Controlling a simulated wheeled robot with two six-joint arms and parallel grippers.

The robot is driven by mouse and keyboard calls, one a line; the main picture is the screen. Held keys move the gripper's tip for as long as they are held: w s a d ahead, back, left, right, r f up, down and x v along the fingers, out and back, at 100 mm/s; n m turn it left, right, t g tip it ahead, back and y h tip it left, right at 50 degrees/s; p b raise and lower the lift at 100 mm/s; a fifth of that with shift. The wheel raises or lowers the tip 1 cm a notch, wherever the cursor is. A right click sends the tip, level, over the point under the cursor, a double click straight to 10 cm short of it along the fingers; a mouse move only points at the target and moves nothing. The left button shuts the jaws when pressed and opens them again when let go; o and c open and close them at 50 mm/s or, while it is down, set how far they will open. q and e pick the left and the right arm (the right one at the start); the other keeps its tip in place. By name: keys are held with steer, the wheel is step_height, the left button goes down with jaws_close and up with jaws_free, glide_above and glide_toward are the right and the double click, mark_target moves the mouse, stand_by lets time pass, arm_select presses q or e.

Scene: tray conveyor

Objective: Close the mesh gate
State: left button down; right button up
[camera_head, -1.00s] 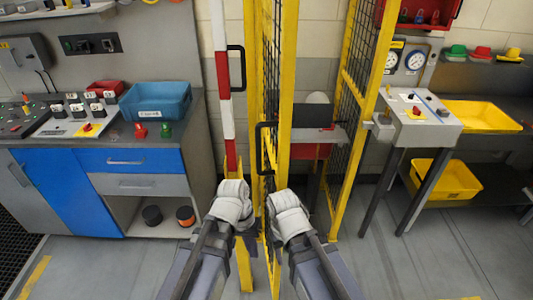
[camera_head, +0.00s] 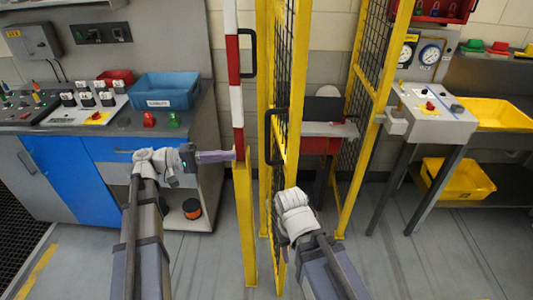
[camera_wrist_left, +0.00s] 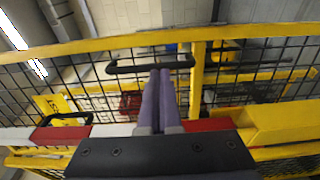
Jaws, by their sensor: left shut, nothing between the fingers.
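The mesh gate (camera_head: 298,85) has a yellow frame and black mesh. It stands nearly edge-on in the head view, with a black pull handle (camera_head: 269,136) on its left side. My left gripper (camera_head: 232,155) is shut and empty, left of the gate, pointing right at the yellow post (camera_head: 245,225); contact with the post cannot be told. In the left wrist view, the shut purple fingers (camera_wrist_left: 160,75) overlap a black handle (camera_wrist_left: 125,68); whether they touch it is unclear. My right wrist is low in front of the gate; its fingers are hidden.
A red and white pole (camera_head: 236,90) with a black handle (camera_head: 252,52) stands left of the gate. Another mesh panel (camera_head: 378,75) stands to the right. A counter with a blue bin (camera_head: 160,92) is at left, a gauge table (camera_head: 435,112) at right. The floor in front is open.

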mark_target(287, 152)
arm_select(q)
steer(key=d, duration=0.4)
steer(key=w+d, duration=0.1)
steer(key=d, duration=0.4)
steer(key=w+d, duration=0.1)
steer(key=d, duration=0.4)
